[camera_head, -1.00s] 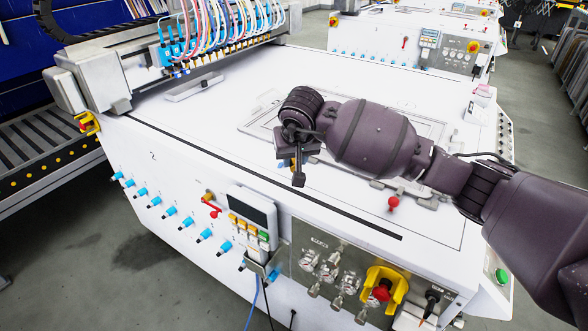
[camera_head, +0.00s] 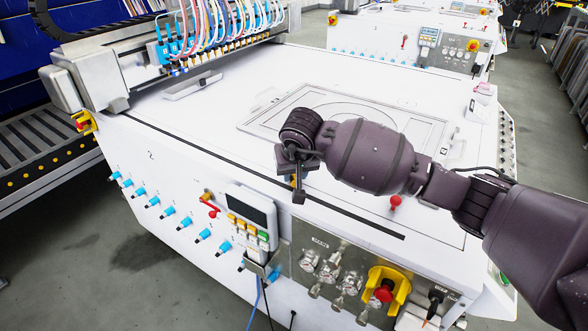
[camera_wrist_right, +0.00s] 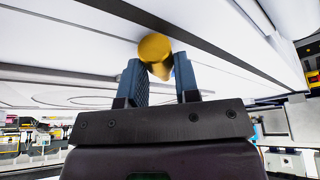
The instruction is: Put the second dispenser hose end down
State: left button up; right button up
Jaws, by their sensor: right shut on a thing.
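My right gripper (camera_head: 298,188) is above the white machine table (camera_head: 215,120), near its front edge. In the right wrist view the two dark blue fingers (camera_wrist_right: 160,85) are closed on a gold-coloured round piece (camera_wrist_right: 155,50), which seems to be the dispenser hose end. The gold piece stands out past the fingertips; I cannot tell whether it touches the white surface beyond. Coloured hoses (camera_head: 225,22) run to blue dispensers on the gantry (camera_head: 170,50). My left gripper is not in view.
A flat frame (camera_head: 425,128) lies on the table behind my right arm. A red knob (camera_head: 395,202) stands near the front edge. The front panel carries a control box (camera_head: 248,210), gauges and a red emergency button (camera_head: 384,290). The table's left middle is clear.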

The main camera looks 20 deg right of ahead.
jog(key=shift+f, duration=0.1)
jog(key=o, duration=0.9)
jog(key=shift+r, duration=0.3)
jog(key=p+v, duration=0.2)
jog(key=v, duration=1)
jog(key=shift+r, duration=0.4)
jog(key=shift+f, duration=0.1)
